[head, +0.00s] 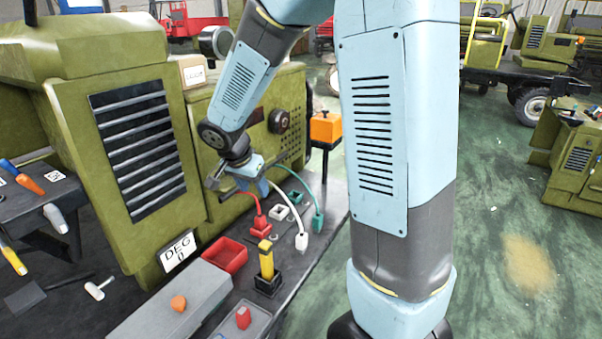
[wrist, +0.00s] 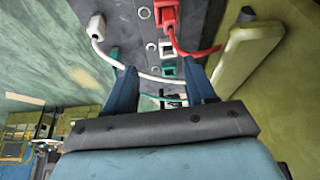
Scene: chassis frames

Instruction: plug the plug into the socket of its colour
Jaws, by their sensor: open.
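My gripper (head: 246,186) hangs above the back of the bench, fingers apart and empty; its blue fingers (wrist: 162,72) also show in the wrist view. A red plug (head: 260,222) with a red cable appears seated in the red socket (wrist: 168,16). The white plug (head: 302,241) and green plug (head: 318,222) stand to the right, apart from the sockets. The white socket (head: 279,212) and green socket (head: 295,197) look empty. In the wrist view, the white plug (wrist: 97,28) lies left of the fingers, and the white cable (wrist: 150,78) crosses between them.
A green machine (head: 75,100) stands behind the bench. A red tray (head: 225,256), a yellow-handled item in a black holder (head: 267,262) and a grey box (head: 172,305) are at the front left. An orange box (head: 326,127) is behind. Loose cables arch over the bench near my gripper.

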